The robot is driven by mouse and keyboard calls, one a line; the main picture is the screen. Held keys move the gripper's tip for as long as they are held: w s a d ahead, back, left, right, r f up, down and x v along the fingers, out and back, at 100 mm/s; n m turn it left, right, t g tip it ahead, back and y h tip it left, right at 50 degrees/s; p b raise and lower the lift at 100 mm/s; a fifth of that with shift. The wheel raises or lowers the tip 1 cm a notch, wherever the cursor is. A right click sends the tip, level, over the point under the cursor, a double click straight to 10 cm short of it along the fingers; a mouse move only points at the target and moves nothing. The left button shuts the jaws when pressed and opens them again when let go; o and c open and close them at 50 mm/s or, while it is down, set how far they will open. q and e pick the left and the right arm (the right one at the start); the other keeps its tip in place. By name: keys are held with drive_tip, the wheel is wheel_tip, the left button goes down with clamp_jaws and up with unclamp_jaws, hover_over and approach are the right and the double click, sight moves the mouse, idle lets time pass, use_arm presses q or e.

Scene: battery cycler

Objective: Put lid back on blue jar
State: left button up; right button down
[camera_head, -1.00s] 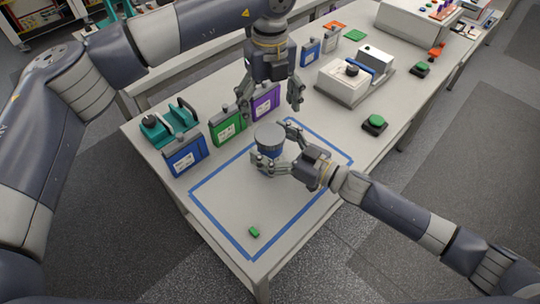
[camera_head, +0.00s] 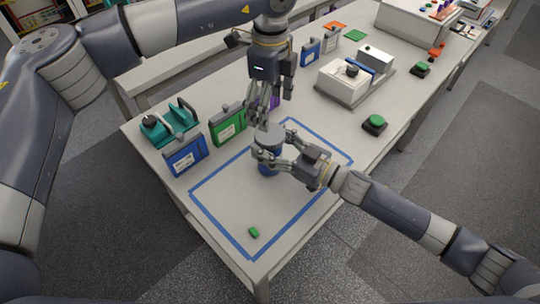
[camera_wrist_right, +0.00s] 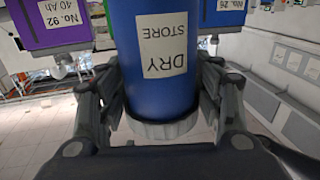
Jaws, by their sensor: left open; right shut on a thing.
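The blue jar (camera_head: 268,169) stands upright inside the blue tape outline. Its label in the right wrist view reads "DRY STORE", upside down (camera_wrist_right: 163,45). A grey lid (camera_head: 268,132) sits on the jar's top; its pale ribbed edge shows low in the right wrist view (camera_wrist_right: 162,130). My right gripper (camera_head: 272,152) is shut on the jar, its fingers on both sides just under the lid. My left gripper (camera_head: 262,112) is open and points down just above and behind the lid. I cannot tell whether its fingertips touch the lid.
Blue (camera_head: 185,155) and green (camera_head: 228,127) containers stand left of the jar; a purple one (camera_head: 274,103) is partly hidden behind my left gripper. A small green block (camera_head: 253,232) lies at the front. A green button (camera_head: 374,122) is to the right. The outlined area's front is mostly clear.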

sight(270, 133)
use_arm(q)
drive_tip(key=n, duration=0.5)
drive_tip(key=shift+a+n, duration=0.1)
drive_tip(key=shift+n, duration=0.2)
drive_tip(key=shift+f, duration=3.95)
drive_tip(key=shift+c, duration=0.6)
drive_tip(key=c, duration=1)
drive_tip(key=o, duration=1.1)
drive_tip(key=shift+o, duration=0.2)
drive_tip(key=shift+r, duration=0.1)
